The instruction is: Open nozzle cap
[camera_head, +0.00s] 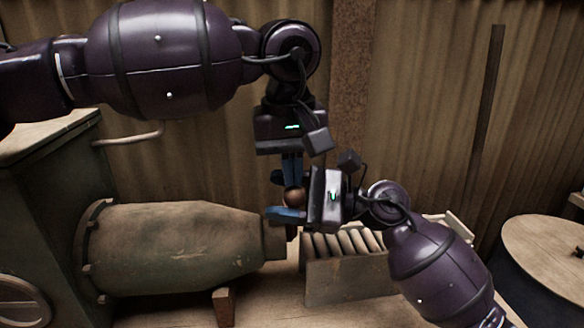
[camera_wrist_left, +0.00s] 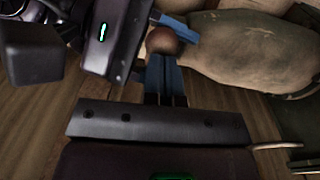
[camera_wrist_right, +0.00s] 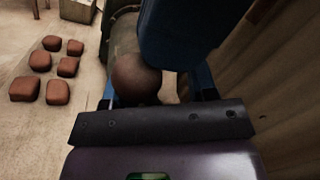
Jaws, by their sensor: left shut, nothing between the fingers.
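The press barrel (camera_head: 180,248) lies on its side, its narrow nozzle end (camera_head: 275,240) pointing right. A round brown knob (camera_head: 293,196) sits just above and right of that end. The cap under it is mostly hidden by my grippers. My left gripper (camera_head: 291,182) points down from above, shut and empty, its tips close to the knob; in the left wrist view the knob (camera_wrist_left: 166,41) is just beyond them. My right gripper (camera_head: 287,214) comes from the right. In the right wrist view its fingers stand apart, with the knob (camera_wrist_right: 137,76) between them; contact is unclear.
A slatted wooden rack (camera_head: 345,265) stands right of the nozzle, below my right gripper. A round table (camera_head: 550,250) is at the far right. Several red-brown blocks (camera_wrist_right: 52,67) lie on a pale surface in the right wrist view. A corrugated wall (camera_head: 430,110) is behind.

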